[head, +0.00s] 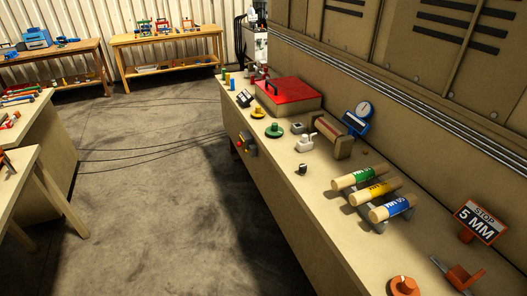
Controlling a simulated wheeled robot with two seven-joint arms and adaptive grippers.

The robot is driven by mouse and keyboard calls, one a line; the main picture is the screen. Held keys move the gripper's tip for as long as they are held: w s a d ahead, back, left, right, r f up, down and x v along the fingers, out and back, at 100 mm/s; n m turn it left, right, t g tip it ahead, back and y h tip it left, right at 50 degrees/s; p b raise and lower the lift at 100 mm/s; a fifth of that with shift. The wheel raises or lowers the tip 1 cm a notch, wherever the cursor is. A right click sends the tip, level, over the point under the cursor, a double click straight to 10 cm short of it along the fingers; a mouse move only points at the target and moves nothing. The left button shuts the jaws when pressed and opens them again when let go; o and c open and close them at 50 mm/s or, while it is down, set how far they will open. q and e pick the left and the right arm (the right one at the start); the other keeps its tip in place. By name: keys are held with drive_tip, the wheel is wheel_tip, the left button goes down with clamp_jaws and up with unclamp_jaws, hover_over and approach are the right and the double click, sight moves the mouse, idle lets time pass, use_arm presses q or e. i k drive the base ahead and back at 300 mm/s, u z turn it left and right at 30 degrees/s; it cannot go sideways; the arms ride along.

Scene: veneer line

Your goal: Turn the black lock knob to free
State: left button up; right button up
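A small dark knob (302,169) stands on the long workbench (330,222), near its front edge, in the head view. It may be the black lock knob, but it is too small to tell which way it is turned. Neither of my grippers shows in this view, and nothing is seen touching the knob.
Behind the knob are a white fixture (305,144), a brown roller unit (331,135) and a blue dial gauge (358,118). Open floor (150,190) lies left.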

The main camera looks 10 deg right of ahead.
sight(302, 167)
drive_tip(key=i, duration=1.3)
drive_tip(key=z, duration=0.35)
